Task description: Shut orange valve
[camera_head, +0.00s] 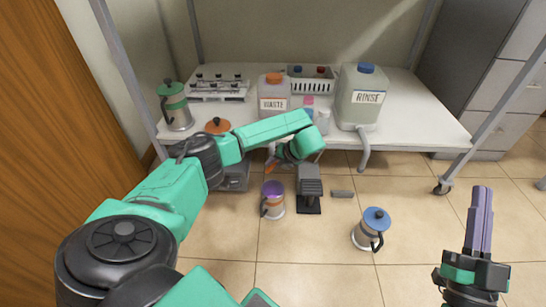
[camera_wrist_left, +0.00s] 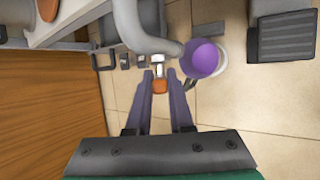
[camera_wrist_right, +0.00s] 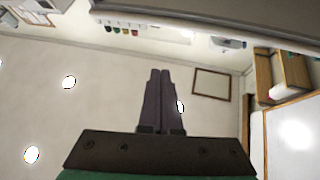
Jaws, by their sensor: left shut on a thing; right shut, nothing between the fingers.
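The orange valve (camera_wrist_left: 160,87) shows in the left wrist view as a small orange handle on a short metal stem under a grey pipe (camera_wrist_left: 150,38). My left gripper (camera_wrist_left: 160,80) has a finger on each side of the handle and is shut on it. In the head view an orange bit of the valve (camera_head: 270,168) shows below the WASTE jug (camera_head: 274,100), beside my left wrist, which hides most of the left fingers. My right gripper (camera_head: 480,218) is shut and empty, held up at the lower right of the head view, away from the table.
A purple-topped pitcher (camera_head: 272,202) stands on the floor below, next to a dark pedal-like block (camera_head: 309,188). A blue-lidded pitcher (camera_head: 373,230) stands further right. The RINSE jug (camera_head: 363,100) with its drain pipe and a green-lidded pitcher (camera_head: 176,105) are on the white table (camera_head: 420,115).

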